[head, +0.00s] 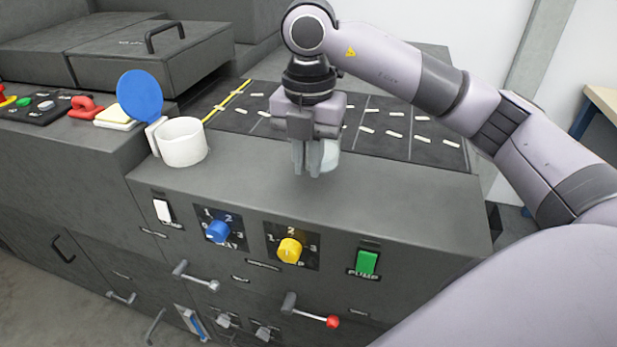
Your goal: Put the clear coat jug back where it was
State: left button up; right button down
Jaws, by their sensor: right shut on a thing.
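A pale, translucent jug (331,156) shows partly behind the fingers of my right gripper (308,168). The fingers hide much of it, including any handle. My right gripper points down and is shut on the jug, at the top of the grey machine (400,182) near the middle of its front ledge. I cannot tell whether the jug's base touches the surface. My left gripper is out of view.
A white round cup (183,145) with a raised blue disc (140,95) stands at the ledge's left. Behind is a dark panel (385,117) with pale marks. Below are a blue knob (218,231), yellow knob (290,251), green switch (367,262) and a red-tipped lever (332,321).

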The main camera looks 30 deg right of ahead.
jog(key=shift+f, duration=2)
jog(key=shift+f, duration=0.2)
jog(key=c, duration=1.1)
grip_release()
jog(key=shift+c, duration=0.2)
jog(key=shift+r, duration=0.1)
notch_tip(320, 180, up, 12)
jog(key=shift+r+p, duration=0.1)
jog(key=shift+p, duration=0.35)
